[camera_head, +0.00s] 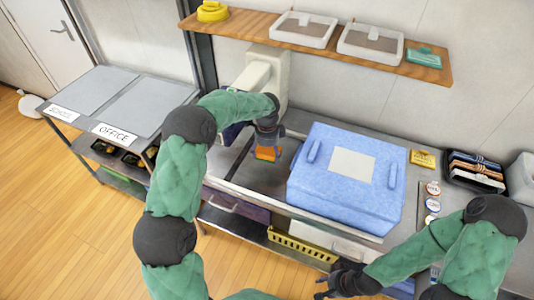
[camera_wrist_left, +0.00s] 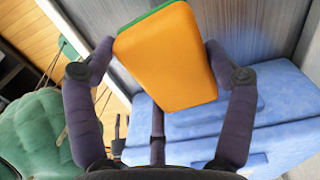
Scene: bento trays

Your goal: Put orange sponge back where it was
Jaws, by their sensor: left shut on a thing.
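The orange sponge (camera_head: 265,153) has a green layer on one side. My left gripper (camera_head: 268,143) is shut on it and holds it over the grey counter, left of the blue box. In the left wrist view the sponge (camera_wrist_left: 168,55) sits tilted between the fingers, its orange face toward the camera and its green edge at the top. My right gripper (camera_head: 328,282) is at the bottom right, in front of the counter, empty with its fingers spread.
A large blue box (camera_head: 314,200) takes up the middle of the counter (camera_head: 262,182). A wooden shelf (camera_head: 257,28) above holds two white trays (camera_head: 330,41), a yellow item (camera_head: 213,11) and a green item (camera_head: 424,57).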

